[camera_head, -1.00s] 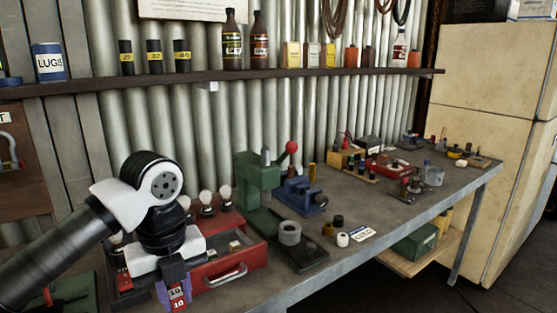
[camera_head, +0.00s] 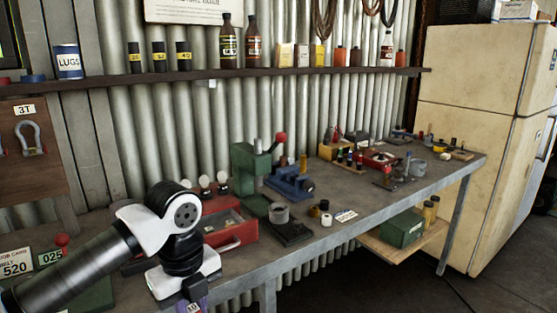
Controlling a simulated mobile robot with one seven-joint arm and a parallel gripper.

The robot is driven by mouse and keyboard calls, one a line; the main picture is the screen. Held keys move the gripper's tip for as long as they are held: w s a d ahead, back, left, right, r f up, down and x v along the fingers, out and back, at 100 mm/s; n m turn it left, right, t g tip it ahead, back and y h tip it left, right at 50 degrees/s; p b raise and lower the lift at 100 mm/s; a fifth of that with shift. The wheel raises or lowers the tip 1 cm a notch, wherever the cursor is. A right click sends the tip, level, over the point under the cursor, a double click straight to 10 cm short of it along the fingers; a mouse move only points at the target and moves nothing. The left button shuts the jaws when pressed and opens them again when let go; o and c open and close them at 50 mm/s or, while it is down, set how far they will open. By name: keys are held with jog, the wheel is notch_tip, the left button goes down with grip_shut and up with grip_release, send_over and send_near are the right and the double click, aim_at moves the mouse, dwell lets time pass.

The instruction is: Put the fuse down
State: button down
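My gripper (camera_head: 191,300) is at the bottom edge of the head view, pointing down, in front of the bench's near edge in the picture. Its purple fingers are mostly cut off by the frame. A fuse (camera_head: 193,307) with a pale label marked 10 shows between them; only its top is in view, and the gripper appears shut on it. How high the fuse is above any surface cannot be told.
The grey workbench (camera_head: 370,207) runs to the right. An open red drawer tray (camera_head: 232,236) sits behind my arm, beside a green press (camera_head: 245,170) and blue vise (camera_head: 290,183). A job card (camera_head: 15,265) stands at left. The bench front near the white label (camera_head: 345,216) has some bare room.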

jog(key=w+d+f+n, duration=0.4)
jog(key=d+f+n, duration=0.15)
jog(key=f, duration=0.95)
jog(key=w+d+f+n, duration=0.3)
jog(key=d+f+n, duration=0.25)
jog(key=f, duration=0.95)
jog(key=w+d+f+n, duration=0.4)
jog(key=f+n, duration=0.2)
jog(key=f, duration=0.8)
jog(key=w+d+r, duration=0.2)
jog(key=w+d, duration=0.1)
jog(key=d, duration=0.1)
jog(key=shift+s+a+f, duration=0.4)
jog(key=shift+s+a, duration=0.05)
jog(key=shift+a, duration=0.2)
jog(key=shift+s+a+f, duration=0.35)
jog(key=shift+s+a, duration=0.15)
jog(key=shift+a, duration=0.1)
jog(key=shift+s+a+f, duration=0.4)
jog(key=shift+s+a, duration=0.05)
jog(key=shift+a, duration=0.2)
